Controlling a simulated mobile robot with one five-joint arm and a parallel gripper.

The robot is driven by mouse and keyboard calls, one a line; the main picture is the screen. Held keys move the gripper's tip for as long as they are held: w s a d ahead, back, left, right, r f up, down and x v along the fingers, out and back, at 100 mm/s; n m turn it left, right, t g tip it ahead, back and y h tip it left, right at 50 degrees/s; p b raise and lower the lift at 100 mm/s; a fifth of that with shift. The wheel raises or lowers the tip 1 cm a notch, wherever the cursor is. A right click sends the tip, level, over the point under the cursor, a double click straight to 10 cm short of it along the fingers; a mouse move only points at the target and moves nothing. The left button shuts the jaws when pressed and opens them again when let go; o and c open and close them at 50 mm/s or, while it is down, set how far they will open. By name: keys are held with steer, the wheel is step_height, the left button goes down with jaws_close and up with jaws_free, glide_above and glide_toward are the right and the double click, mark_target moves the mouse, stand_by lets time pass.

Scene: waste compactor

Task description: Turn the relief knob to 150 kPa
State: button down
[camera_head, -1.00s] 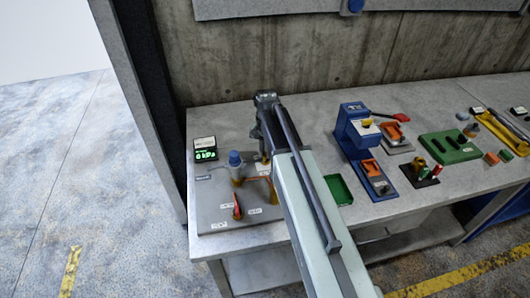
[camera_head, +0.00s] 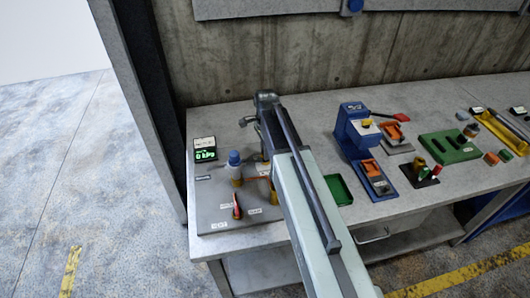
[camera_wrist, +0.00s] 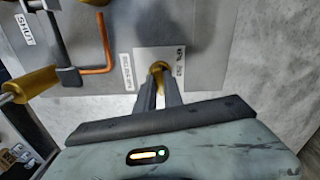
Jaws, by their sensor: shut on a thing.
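The relief knob (camera_wrist: 158,68) is a small gold knob on a pale plate in the wrist view. My gripper (camera_wrist: 160,92) is shut on it, with the two dark fingers at its near side and partly covering it. One label (camera_wrist: 127,72) stands left of the knob and another label (camera_wrist: 179,62) right of it; their rotated print is too small to read surely. In the head view my arm hides the knob. The green display (camera_head: 205,153) appears to read 0 kPa.
The grey panel (camera_head: 212,214) carries a blue-capped fitting (camera_head: 234,158) and a red lever (camera_head: 237,207). In the wrist view an orange rod (camera_wrist: 105,42) and a gold cylinder (camera_wrist: 32,84) lie left of my fingers. A blue press (camera_head: 352,130) and green tray (camera_head: 338,190) stand right of my arm.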

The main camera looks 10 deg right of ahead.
steer(key=shift+m, duration=1)
steer(key=c, duration=1.5)
jaws_free()
steer(key=shift+o, duration=0.2)
step_height(320, 180, up, 8)
steer(key=p, duration=0.8)
steer(key=shift+f, duration=0.1)
